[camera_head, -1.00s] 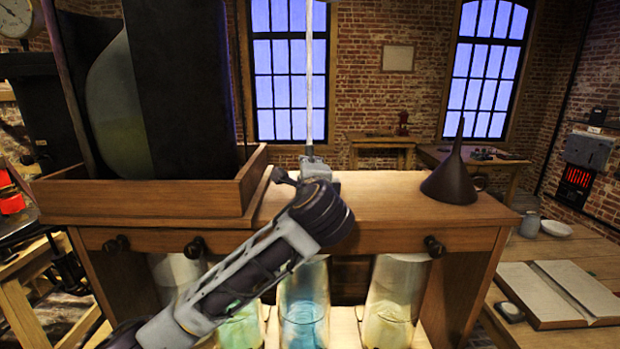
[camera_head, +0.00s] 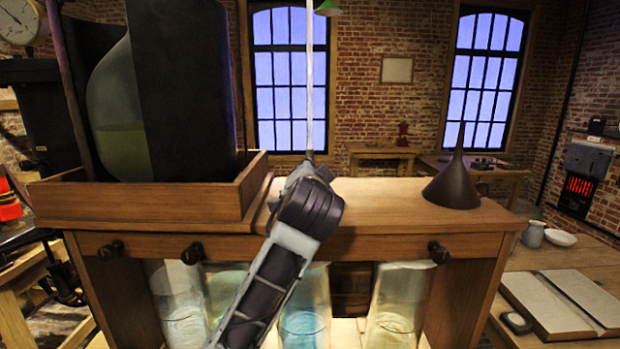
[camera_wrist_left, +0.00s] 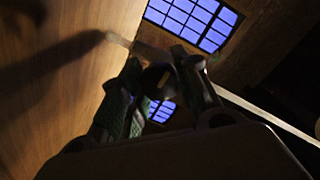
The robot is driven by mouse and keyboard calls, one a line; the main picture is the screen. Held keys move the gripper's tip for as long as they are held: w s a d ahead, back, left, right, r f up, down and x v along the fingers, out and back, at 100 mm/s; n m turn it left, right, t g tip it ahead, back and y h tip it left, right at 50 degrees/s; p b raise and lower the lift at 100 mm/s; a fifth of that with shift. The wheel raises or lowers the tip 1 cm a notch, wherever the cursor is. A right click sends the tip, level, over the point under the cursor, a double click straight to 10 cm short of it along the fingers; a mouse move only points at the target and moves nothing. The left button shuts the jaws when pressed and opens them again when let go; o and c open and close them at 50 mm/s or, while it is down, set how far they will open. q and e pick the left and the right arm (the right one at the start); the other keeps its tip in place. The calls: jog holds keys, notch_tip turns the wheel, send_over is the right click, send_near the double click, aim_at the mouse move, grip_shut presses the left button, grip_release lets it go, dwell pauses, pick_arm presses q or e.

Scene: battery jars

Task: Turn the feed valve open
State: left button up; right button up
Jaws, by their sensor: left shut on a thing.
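My left gripper (camera_head: 308,172) reaches to the wooden stand's top, at the foot of a thin upright glass tube (camera_head: 309,80). My wrist hides most of the fitting there in the head view. In the left wrist view the two fingers of my left gripper (camera_wrist_left: 161,66) are closed around a dark round knob with a pale mark, which I take as the feed valve's handle (camera_wrist_left: 158,77). How far the valve is turned cannot be told. My right gripper is not in view.
A dark funnel (camera_head: 453,182) stands upside down on the stand (camera_head: 390,205) at right. A wooden tray (camera_head: 140,200) with a large glass vessel (camera_head: 115,110) is at left. Several glass jars (camera_head: 398,305) stand below, under dark knobs. An open book (camera_head: 565,303) lies on the right-hand table.

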pick_arm(q)
jog(key=shift+f+n, duration=0.2)
jog(key=shift+n, duration=0.1)
jog(key=o, duration=1)
jog(key=shift+r, duration=0.1)
jog(key=s, duration=0.8)
jog(key=s+r, duration=0.1)
jog(key=s, duration=0.3)
jog(key=shift+r, duration=0.1)
